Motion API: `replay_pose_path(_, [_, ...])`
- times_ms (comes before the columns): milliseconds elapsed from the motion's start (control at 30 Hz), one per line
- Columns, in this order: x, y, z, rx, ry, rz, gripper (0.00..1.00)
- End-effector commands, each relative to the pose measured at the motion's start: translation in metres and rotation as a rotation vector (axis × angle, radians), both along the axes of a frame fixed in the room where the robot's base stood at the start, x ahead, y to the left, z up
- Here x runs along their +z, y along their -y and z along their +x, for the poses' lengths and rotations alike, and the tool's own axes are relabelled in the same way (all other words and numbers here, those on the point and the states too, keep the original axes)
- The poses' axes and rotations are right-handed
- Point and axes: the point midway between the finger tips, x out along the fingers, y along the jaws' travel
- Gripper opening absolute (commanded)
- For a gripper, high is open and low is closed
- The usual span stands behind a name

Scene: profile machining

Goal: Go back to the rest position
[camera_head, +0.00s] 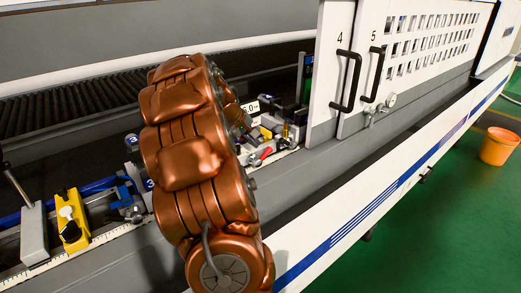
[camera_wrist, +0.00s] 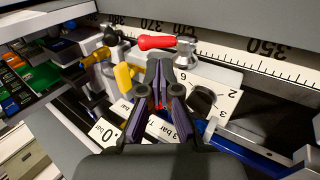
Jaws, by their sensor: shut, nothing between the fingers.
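My gripper (camera_wrist: 160,75) shows in the wrist view with its dark fingers together and nothing between them. Its fingertips appear over a machine unit with a red-handled lever (camera_wrist: 157,42), a yellow part (camera_wrist: 123,77) and a white numbered plate (camera_wrist: 213,95). I cannot tell whether the fingers touch anything there. In the head view my copper-coloured arm fills the middle and hides my gripper. The red handle (camera_head: 264,154) also shows there, just right of my arm.
White doors marked 4 (camera_head: 333,70) and 5 (camera_head: 370,70) stand to the right. A yellow block (camera_head: 71,222) and a grey lever unit (camera_head: 34,235) sit at the left on the rail. An orange bin (camera_head: 498,147) stands on the open green floor.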

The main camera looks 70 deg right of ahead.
Motion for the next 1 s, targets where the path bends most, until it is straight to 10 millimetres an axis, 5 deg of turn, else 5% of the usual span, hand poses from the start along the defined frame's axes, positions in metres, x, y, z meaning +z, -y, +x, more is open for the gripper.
replay_pose_path(400, [0.056, -0.034, 0.019, -0.001, 0.004, -0.004, 0.0])
replay_pose_path(867, [0.066, -0.041, 0.022, 0.0, 0.002, 0.001, 0.0])
replay_pose_path(1000, [0.063, -0.065, 0.033, 0.02, 0.017, 0.02, 0.0])
